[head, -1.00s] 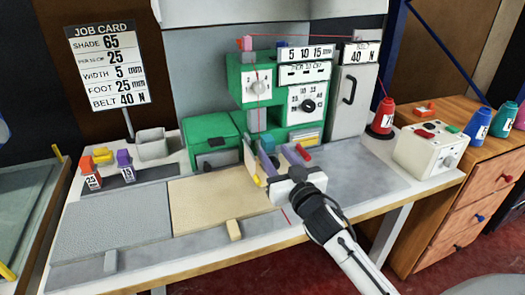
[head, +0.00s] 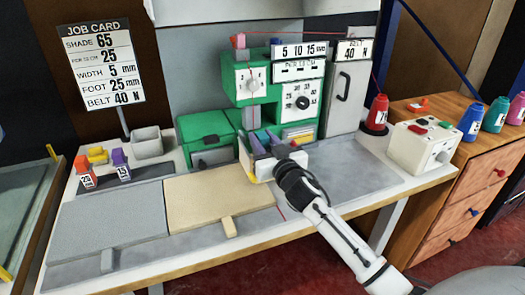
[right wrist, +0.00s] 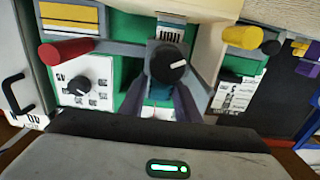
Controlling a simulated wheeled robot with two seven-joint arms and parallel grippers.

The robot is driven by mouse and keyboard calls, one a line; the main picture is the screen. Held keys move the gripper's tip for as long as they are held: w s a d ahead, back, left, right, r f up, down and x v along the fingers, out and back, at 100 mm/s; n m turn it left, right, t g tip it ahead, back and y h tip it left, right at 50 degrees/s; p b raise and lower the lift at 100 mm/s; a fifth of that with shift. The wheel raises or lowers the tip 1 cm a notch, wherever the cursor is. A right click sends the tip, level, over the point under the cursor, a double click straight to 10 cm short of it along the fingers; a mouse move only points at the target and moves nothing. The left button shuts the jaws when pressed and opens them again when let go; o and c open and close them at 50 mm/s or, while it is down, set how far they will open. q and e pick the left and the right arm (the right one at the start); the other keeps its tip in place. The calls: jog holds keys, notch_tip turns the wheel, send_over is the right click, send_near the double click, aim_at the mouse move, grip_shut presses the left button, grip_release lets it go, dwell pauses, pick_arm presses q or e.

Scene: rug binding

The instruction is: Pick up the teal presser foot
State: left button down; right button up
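A teal piece (right wrist: 161,91), which looks like the presser foot, shows in the right wrist view just below a dark round knob (right wrist: 168,63) at the front of the machine. My right gripper (right wrist: 162,88) has one finger on each side of it, with a gap between the fingers. Whether they touch it is unclear. My left gripper is not in view.
An orange-red foot (head: 84,168) and a purple foot (head: 119,158), both tagged, stand on a rack at the left. A tan panel (head: 205,200) lies on the bench. A red cone (head: 378,110) and a white control box (head: 417,147) stand at the right.

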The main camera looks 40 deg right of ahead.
grip_shut()
